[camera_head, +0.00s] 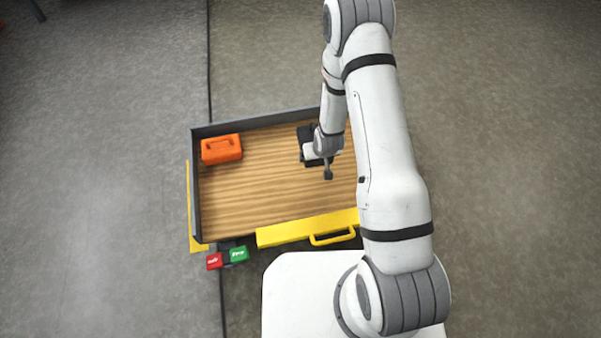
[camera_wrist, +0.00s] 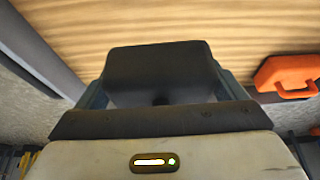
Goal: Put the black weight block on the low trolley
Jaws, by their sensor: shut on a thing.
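The low trolley (camera_head: 265,205) has a wood-grain deck, dark raised edges at the left and back, and a yellow front bar. The black weight block (camera_head: 305,132) shows at the deck's back right in the head view, partly hidden by my gripper (camera_head: 314,157). In the wrist view the dark block (camera_wrist: 160,65) sits between the two fingers of my gripper (camera_wrist: 160,92), which is shut on it. The wooden deck shows behind it. I cannot tell whether the block's underside touches the deck.
An orange block with a handle (camera_head: 221,149) stands at the deck's back left; it also shows in the wrist view (camera_wrist: 287,75). Small red (camera_head: 214,261) and green (camera_head: 239,254) pieces sit by the front left corner. The deck's middle is clear.

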